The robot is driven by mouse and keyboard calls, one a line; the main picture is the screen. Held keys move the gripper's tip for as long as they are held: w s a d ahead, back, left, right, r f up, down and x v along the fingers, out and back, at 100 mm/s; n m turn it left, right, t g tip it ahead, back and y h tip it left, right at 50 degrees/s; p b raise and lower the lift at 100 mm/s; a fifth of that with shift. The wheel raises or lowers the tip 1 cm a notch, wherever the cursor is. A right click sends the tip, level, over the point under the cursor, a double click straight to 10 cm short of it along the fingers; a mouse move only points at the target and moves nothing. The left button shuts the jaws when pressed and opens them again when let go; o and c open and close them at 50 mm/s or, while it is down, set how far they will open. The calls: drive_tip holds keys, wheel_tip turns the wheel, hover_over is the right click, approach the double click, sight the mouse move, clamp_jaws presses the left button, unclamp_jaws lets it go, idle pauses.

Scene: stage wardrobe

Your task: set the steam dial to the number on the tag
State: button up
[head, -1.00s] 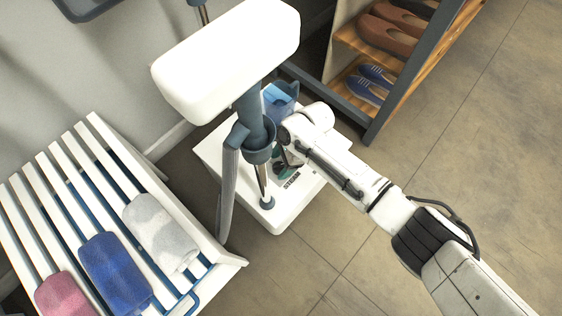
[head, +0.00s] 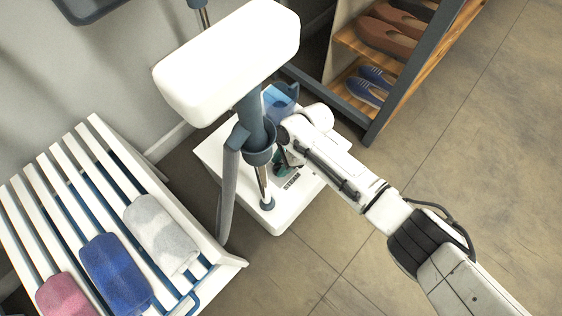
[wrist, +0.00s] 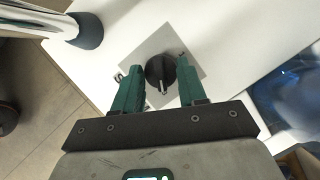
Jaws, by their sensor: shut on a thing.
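The steam dial (wrist: 158,69) is a round black knob with a pale pointer line, on a grey square plate (wrist: 142,54) set in the white base of the steamer (head: 290,215). In the wrist view the pointer line points down toward my gripper's palm. My gripper (wrist: 160,78) has two green fingers, one on each side of the dial, shut on it. In the head view my wrist and the steamer's pole hide the dial, and only a bit of the teal fingers (head: 281,168) shows. Small marks on the plate are too small to read. I see no readable tag.
The steamer's dark pole (head: 253,120) and white head (head: 228,62) rise close beside my wrist. A blue water tank (head: 279,98) sits behind on the base. A slatted bench (head: 75,180) with rolled towels stands left, a shoe rack (head: 375,125) behind right. Floor at right is clear.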

drive_tip(key=shift+a+r+n+p, duration=0.1)
drive_tip(key=shift+n+p, duration=0.2)
drive_tip(key=shift+p, duration=0.05)
drive_tip(key=shift+n+g+p, duration=0.4)
drive_tip(key=shift+n, duration=0.3)
drive_tip(key=shift+w+f+n+g+h+b, duration=0.15)
drive_tip(key=shift+n+g+h+b, duration=0.25)
drive_tip(key=shift+n, duration=0.8)
drive_tip(key=n+h+b, duration=0.1)
drive_tip(key=n+b, duration=0.1)
drive_tip(key=n, duration=0.2)
drive_tip(key=shift+a+f+g, duration=0.1)
drive_tip(key=shift+g, duration=0.3)
drive_tip(key=shift+n+h+b, duration=0.8)
drive_tip(key=shift+n+b, duration=0.1)
drive_tip(key=shift+n, duration=0.7)
drive_tip(key=o, duration=1)
